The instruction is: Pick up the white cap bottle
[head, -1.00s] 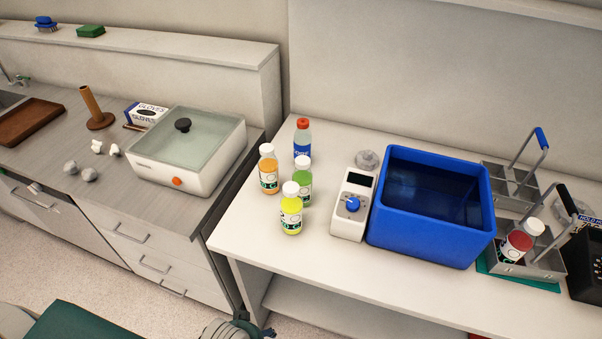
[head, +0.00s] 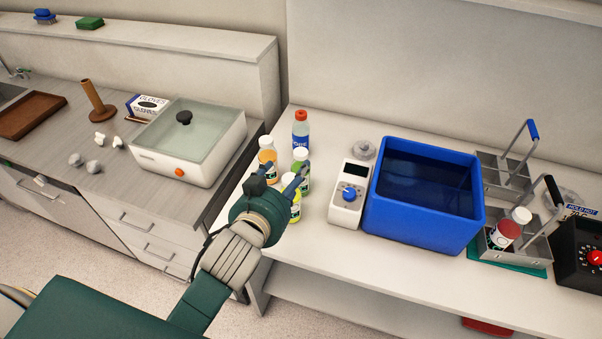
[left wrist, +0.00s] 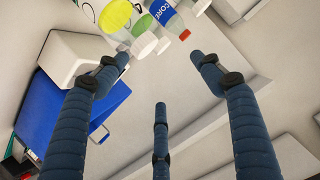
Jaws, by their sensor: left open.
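Three white-capped bottles stand close together on the white bench: an orange one (head: 267,155), a green one (head: 301,165) and a yellow one (head: 295,212). A clear bottle with a blue label and red cap (head: 301,133) stands behind them. My left gripper (head: 288,184) is open at the yellow bottle and partly hides it and the green bottle; contact is unclear. In the left wrist view, the open blue fingers (left wrist: 160,75) have nothing between them. The yellow bottle (left wrist: 116,15) and the blue-label bottle (left wrist: 164,14) show beyond the fingertips. My right gripper is not seen.
A white device with a blue knob (head: 348,195) and a blue water bath (head: 420,225) stand right of the bottles. Metal carriers are farther right, one holding a red bottle (head: 505,235). A lidded white box (head: 190,160) stands on the left counter.

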